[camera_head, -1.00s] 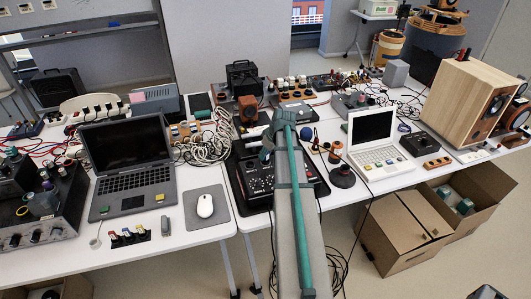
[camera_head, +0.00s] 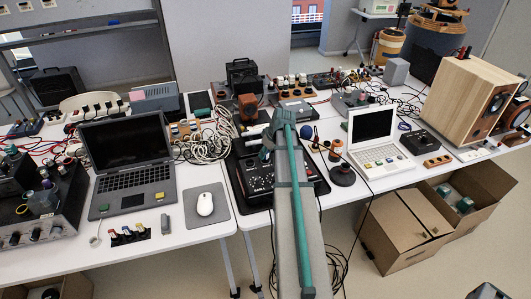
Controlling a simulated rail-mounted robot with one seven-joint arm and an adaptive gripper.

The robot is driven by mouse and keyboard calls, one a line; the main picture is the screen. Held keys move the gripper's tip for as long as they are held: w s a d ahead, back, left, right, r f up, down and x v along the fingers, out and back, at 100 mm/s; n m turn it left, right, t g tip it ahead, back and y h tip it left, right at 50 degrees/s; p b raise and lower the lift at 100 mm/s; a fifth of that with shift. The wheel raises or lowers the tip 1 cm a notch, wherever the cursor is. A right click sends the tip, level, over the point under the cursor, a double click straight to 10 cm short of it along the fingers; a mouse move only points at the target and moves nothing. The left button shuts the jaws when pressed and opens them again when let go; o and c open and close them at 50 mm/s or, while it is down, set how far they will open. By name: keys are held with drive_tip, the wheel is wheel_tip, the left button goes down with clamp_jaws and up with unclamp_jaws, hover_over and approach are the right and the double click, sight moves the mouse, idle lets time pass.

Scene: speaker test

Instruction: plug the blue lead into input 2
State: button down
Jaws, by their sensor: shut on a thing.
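My arm reaches up the middle of the head view, over a black mixer-like unit (camera_head: 259,181) with rows of knobs. My gripper (camera_head: 266,152) is at the arm's far end, just above the back part of this unit. It is small and partly hidden by my own wrist. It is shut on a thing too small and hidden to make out. I cannot pick out the blue lead for certain. The labels of the inputs are too small to read, so input 2 cannot be told apart.
A dark laptop (camera_head: 122,143) and white mouse (camera_head: 204,204) are on the left table. A pale cable bundle (camera_head: 208,147) lies left of the unit. Right are a round black base (camera_head: 342,176), a white laptop (camera_head: 379,158) and a wooden speaker (camera_head: 463,97).

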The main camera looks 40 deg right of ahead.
drive_tip(key=shift+f, duration=0.1)
drive_tip(key=c, duration=0.9)
unclamp_jaws()
